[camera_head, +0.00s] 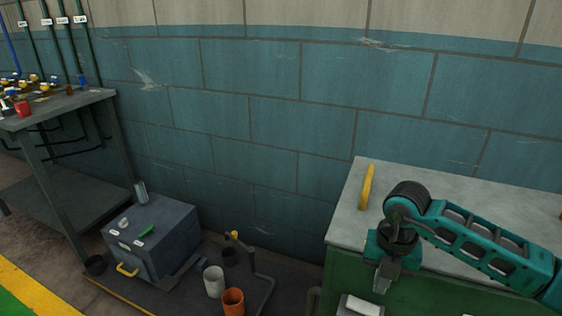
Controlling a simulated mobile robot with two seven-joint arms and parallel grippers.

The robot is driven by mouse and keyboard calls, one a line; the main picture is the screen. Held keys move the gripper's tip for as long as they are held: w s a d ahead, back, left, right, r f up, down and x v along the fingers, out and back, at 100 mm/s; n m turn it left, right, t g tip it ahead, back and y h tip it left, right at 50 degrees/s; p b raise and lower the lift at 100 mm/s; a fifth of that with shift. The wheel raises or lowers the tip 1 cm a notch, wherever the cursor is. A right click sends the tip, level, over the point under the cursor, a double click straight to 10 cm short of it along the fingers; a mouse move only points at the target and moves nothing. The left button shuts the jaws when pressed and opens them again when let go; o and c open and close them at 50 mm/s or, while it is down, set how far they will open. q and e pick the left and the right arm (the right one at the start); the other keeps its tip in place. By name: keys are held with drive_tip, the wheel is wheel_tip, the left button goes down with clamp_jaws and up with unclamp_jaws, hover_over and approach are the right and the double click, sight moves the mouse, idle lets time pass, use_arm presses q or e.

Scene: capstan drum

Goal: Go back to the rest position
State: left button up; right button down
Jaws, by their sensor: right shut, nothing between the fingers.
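My right gripper (382,283) hangs from the teal arm that comes in from the right. Its fingers point down and are shut with nothing between them. It is in front of the near edge of a green cabinet with a grey top (462,199). A yellow handle-shaped piece (366,187) stands on that top, to the left of my right wrist and apart from it. My left gripper is not in view. The capstan drum cannot be made out in this view.
A blue-grey box (165,232) with a yellow handle stands low at left. A white cup (214,281) and an orange cup (233,301) stand near a bent pipe. A workbench (62,107) with small parts is at far left. A blue block wall (325,80) closes the back.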

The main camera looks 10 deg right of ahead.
drive_tip(key=s+a+n+g+y+p, duration=0.1)
drive_tip(key=s+a+y, duration=0.15)
drive_tip(key=a, duration=0.45)
drive_tip(key=s+a+n+y+p, duration=0.1)
drive_tip(key=s+a+y, duration=0.1)
drive_tip(key=a+y, duration=0.3)
drive_tip(key=a+r+m+t+y+p, duration=0.4)
drive_tip(key=a+r+m+t+y, duration=0.3)
drive_tip(key=a+r+y, duration=0.55)
drive_tip(key=w+d+f+m+t+h+p, duration=0.1)
drive_tip(key=w+d+m+t+h+p, duration=0.2)
drive_tip(key=d+m+t+h, duration=1)
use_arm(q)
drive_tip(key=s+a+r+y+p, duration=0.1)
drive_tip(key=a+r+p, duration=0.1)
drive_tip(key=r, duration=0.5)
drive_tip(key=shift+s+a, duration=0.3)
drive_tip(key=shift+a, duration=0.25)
use_arm(e)
drive_tip(key=s+d+f+m+g+h, duration=0.3)
drive_tip(key=s+f+m+g+h, duration=0.2)
drive_tip(key=f, duration=0.8)
drive_tip(key=s+m+g, duration=0.3)
drive_tip(key=s+m, duration=0.1)
drive_tip(key=shift+s, duration=0.35)
drive_tip(key=shift+d, duration=0.1)
